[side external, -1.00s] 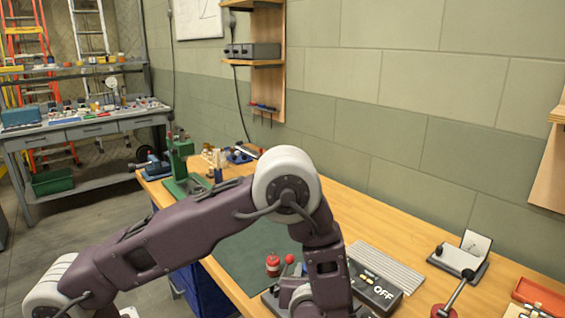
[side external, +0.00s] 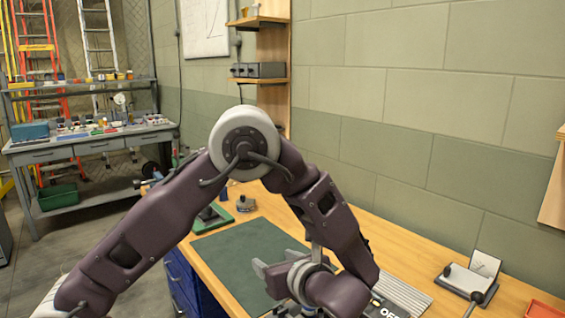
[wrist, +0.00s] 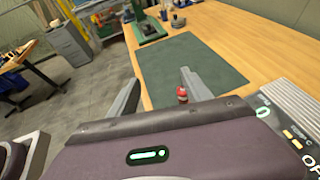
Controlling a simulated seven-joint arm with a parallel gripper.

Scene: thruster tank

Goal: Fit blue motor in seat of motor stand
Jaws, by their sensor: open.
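My gripper (side external: 273,260) is open over the near part of the green mat (side external: 240,245). In the wrist view its two grey fingers (wrist: 160,78) are spread wide. A small red part (wrist: 182,94) shows beside the right finger; I cannot tell whether they touch. A small grey-blue round thing (side external: 246,203) stands beyond the mat, beside a green-based stand (side external: 212,217). They also show at the top of the wrist view, the round thing (wrist: 178,20) right of the stand (wrist: 150,30). I cannot tell whether these are the blue motor and motor stand. My arm hides part of the bench.
The wooden bench (side external: 415,245) runs along the wall. A box marked OFF (wrist: 300,140) lies close on the right, with a ribbed grey plate (side external: 403,293) behind it. A holder with a white card (side external: 468,280) stands further right. Most of the mat is clear.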

